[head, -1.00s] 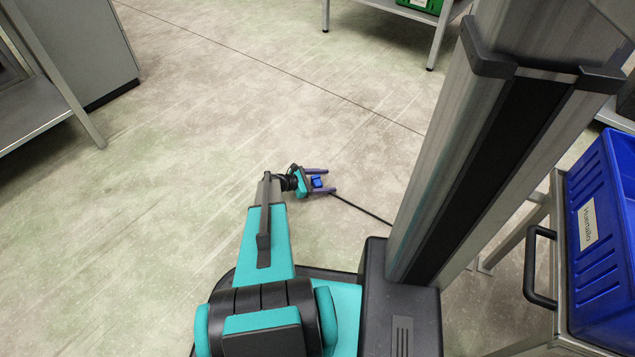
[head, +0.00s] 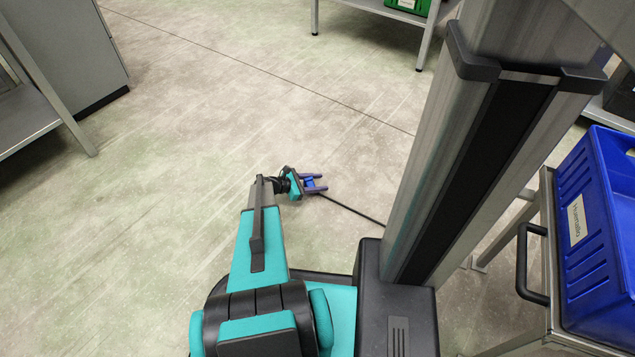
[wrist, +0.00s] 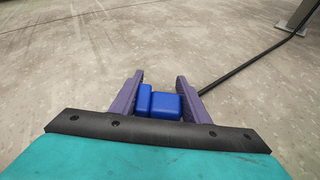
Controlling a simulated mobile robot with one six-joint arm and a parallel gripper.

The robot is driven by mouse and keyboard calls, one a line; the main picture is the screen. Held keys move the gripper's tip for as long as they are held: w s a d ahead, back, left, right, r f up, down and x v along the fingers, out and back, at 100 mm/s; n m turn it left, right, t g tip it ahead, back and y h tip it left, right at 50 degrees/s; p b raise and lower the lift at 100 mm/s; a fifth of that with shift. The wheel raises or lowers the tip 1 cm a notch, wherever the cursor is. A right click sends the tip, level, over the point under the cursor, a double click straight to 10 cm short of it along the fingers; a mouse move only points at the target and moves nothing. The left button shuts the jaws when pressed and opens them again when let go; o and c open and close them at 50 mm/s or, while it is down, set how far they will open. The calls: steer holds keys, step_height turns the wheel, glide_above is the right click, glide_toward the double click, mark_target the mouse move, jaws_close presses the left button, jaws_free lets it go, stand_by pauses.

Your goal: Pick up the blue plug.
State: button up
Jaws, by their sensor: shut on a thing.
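The blue plug (wrist: 165,105) sits between the two purple fingers of my gripper (wrist: 160,84) in the wrist view. My gripper is shut on it, one finger on each side. In the head view the plug (head: 310,183) is a small blue shape between the fingers of my gripper (head: 315,182), low over or at the floor. I cannot tell whether the plug touches the floor. A black cable (wrist: 250,62) runs from beside the right finger toward the upper right; where it meets the plug is hidden.
The floor (head: 180,200) around the gripper is clear apart from the cable (head: 352,208). A blue bin (head: 605,230) stands on a metal cart with a black handle (head: 530,265) at right. A grey shelf (head: 30,115) stands at left, and a table with a green crate (head: 408,5) at the back.

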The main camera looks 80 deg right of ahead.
step_height(320, 180, up, 9)
steer(key=p, duration=0.3)
steer(key=shift+r+p, duration=0.15)
steer(key=shift+p, duration=0.15)
stand_by(0.3)
steer(key=shift+w, duration=0.1)
